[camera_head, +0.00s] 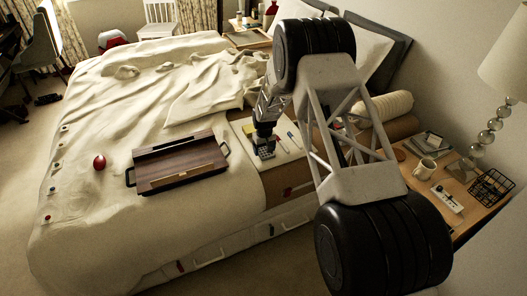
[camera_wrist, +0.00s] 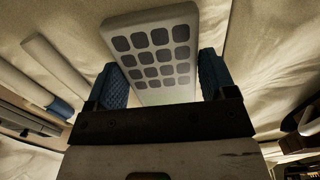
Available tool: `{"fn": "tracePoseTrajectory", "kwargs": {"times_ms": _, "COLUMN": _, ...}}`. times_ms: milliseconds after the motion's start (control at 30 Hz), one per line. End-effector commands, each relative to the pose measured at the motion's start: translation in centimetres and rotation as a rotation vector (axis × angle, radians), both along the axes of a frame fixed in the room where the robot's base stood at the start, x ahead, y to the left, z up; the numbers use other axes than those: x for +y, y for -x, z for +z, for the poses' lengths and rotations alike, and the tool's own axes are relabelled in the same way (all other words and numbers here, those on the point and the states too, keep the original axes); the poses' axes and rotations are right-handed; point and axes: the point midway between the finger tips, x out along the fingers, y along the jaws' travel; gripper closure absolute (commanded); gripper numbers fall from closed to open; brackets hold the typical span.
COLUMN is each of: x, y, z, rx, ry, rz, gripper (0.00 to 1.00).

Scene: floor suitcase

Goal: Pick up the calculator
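The calculator (camera_wrist: 152,50) is a pale slab with rows of dark grey keys; it fills most of the gap between my fingers in the wrist view. My gripper (camera_wrist: 164,88) has blue fingertip pads, one at each long side of the calculator's near end. Both pads look very close to its edges; whether they press on it I cannot tell. In the head view my gripper (camera_head: 264,143) points down at the calculator (camera_head: 265,153), which is small and partly hidden there, over the pale top of a box-like surface (camera_head: 290,158) on the bed.
Pens (camera_head: 291,135) lie right of the calculator. A dark wooden tray (camera_head: 178,163) with handles and a red ball-like object (camera_head: 100,162) are on the bed to the left.

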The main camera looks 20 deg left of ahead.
Motion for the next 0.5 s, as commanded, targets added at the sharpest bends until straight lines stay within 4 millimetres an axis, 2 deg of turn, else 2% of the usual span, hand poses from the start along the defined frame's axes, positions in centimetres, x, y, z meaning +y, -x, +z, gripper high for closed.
{"fn": "tracePoseTrajectory", "kwargs": {"times_ms": 33, "x": 0.00, "y": 0.00, "z": 0.00, "rx": 0.000, "ry": 0.000, "rz": 0.000, "gripper": 0.31}}
{"fn": "tracePoseTrajectory", "kwargs": {"times_ms": 167, "x": 0.00, "y": 0.00, "z": 0.00, "rx": 0.000, "ry": 0.000, "rz": 0.000, "gripper": 0.51}}
{"fn": "tracePoseTrajectory", "kwargs": {"times_ms": 500, "x": 0.01, "y": -0.01, "z": 0.16, "rx": -0.001, "ry": -0.001, "rz": 0.000, "gripper": 0.51}}
